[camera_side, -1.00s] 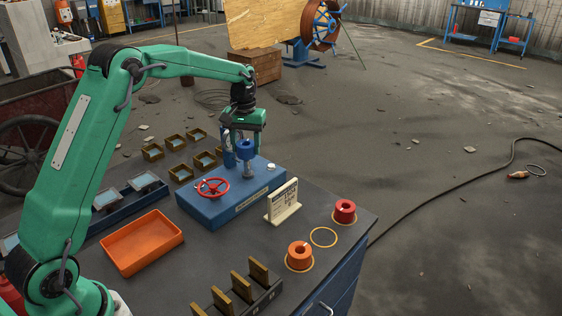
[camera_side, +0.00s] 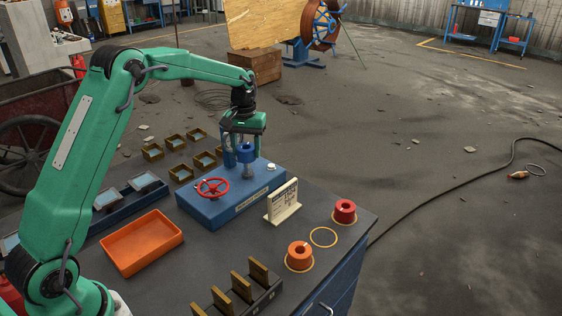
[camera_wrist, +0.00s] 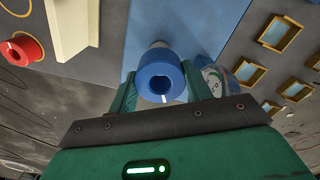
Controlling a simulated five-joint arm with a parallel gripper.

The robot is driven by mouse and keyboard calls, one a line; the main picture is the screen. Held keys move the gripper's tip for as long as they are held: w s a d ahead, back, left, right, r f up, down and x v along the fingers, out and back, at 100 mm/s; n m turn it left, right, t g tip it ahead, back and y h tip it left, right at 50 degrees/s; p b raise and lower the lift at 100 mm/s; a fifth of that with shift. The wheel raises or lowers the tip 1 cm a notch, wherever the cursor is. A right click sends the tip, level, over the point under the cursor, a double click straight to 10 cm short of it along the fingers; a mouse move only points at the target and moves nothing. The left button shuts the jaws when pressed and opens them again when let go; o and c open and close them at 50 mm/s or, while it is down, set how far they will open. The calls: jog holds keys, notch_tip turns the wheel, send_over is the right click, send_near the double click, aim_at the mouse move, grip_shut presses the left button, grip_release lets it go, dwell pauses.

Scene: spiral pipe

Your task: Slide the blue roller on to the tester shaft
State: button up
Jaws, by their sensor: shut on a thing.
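The blue roller (camera_side: 246,153) is held between the fingers of my gripper (camera_side: 245,157), which points down over the blue tester (camera_side: 225,205). The grey tester shaft (camera_side: 247,171) shows directly under the roller. From the side I cannot tell whether the shaft's tip is inside the bore. In the wrist view the roller (camera_wrist: 161,80) sits between the green fingers of my gripper (camera_wrist: 159,78), its open bore facing the camera. No shaft shows in the bore there. A pale grey piece (camera_wrist: 160,44) shows just past the roller's far edge.
A red handwheel (camera_side: 213,188), a white knob (camera_side: 271,167) and an upright sign (camera_side: 284,201) stand near the shaft. Red (camera_side: 345,211) and orange (camera_side: 299,255) rollers stand to the right. An orange tray (camera_side: 141,242) lies at left. An empty yellow ring (camera_side: 323,237) marks the bench.

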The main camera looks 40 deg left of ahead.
jog(key=shift+f, duration=0.75)
jog(key=o, duration=1.2)
jog(key=shift+f, duration=0.1)
